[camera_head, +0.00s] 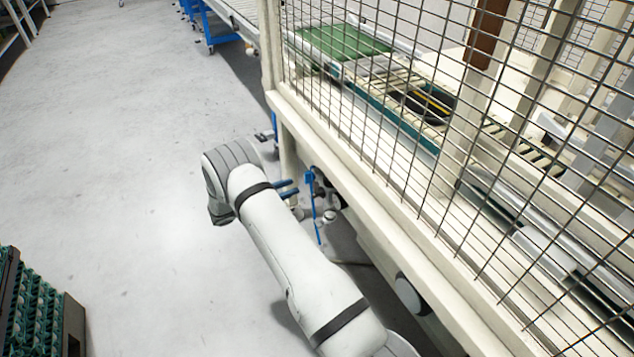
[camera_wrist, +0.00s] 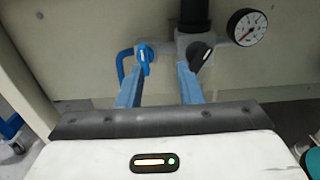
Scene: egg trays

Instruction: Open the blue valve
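The blue valve (camera_wrist: 145,57) has a small blue handle on a pale fitting, with a blue hose (camera_wrist: 122,66) curving down at its left. My gripper (camera_wrist: 159,72) is open and empty, its two blue fingers spread apart. The left fingertip is just below the blue handle in the picture. The right fingertip is near a black handle (camera_wrist: 202,57). I cannot tell whether either finger touches a handle. In the head view my gripper (camera_head: 291,187) points right toward the blue hose (camera_head: 309,200) at the frame's base; the blue handle is not clear there.
A pressure gauge (camera_wrist: 246,27) sits right of the handles, and a dark cylinder (camera_wrist: 195,14) stands above. A wire-mesh fence (camera_head: 400,120) rises above the fittings on a cream frame (camera_head: 390,255). Open floor (camera_head: 150,130) lies left. Egg trays (camera_head: 35,315) stand at lower left.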

